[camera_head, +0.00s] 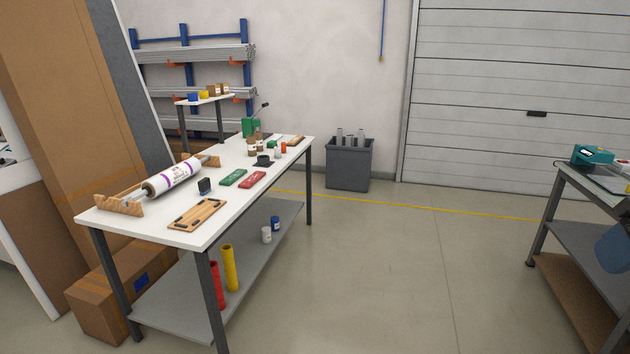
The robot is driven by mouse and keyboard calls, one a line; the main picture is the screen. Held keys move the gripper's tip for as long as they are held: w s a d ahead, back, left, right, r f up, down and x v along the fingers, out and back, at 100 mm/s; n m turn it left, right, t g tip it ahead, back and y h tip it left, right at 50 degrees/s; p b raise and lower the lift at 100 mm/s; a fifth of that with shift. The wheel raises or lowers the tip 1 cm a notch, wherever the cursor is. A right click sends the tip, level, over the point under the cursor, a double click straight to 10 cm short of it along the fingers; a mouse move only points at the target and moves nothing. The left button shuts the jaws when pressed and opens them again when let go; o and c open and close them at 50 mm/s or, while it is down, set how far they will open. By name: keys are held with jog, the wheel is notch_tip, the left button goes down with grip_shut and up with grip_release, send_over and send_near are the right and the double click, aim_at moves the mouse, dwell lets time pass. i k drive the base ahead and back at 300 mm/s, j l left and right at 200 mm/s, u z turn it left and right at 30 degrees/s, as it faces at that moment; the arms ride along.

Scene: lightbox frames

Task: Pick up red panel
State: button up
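A small flat red panel (252,180) lies on the white tabletop of the workbench (190,231), near its right edge. A similar green panel (233,178) lies just left of it, with a narrow gap between them. My gripper is not in view, and nothing covers the red panel.
A wooden board with dark handles (197,215) lies nearer on the bench. A film roll on a wooden stand (172,178) fills the bench's left side. Bottles and small items stand behind the panels. Open floor (390,270) lies right of the bench, before another table (570,183).

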aim_at(251, 180)
jog(key=i+u, duration=0.25)
jog(key=i, duration=0.7)
jog(key=i+u, duration=0.25)
jog(key=i, duration=0.65)
jog(key=i+l+u, duration=0.1)
jog(key=i+u, duration=0.3)
jog(key=i+l+u, duration=0.35)
jog(key=i, duration=0.15)
jog(key=i+l+u, duration=0.75)
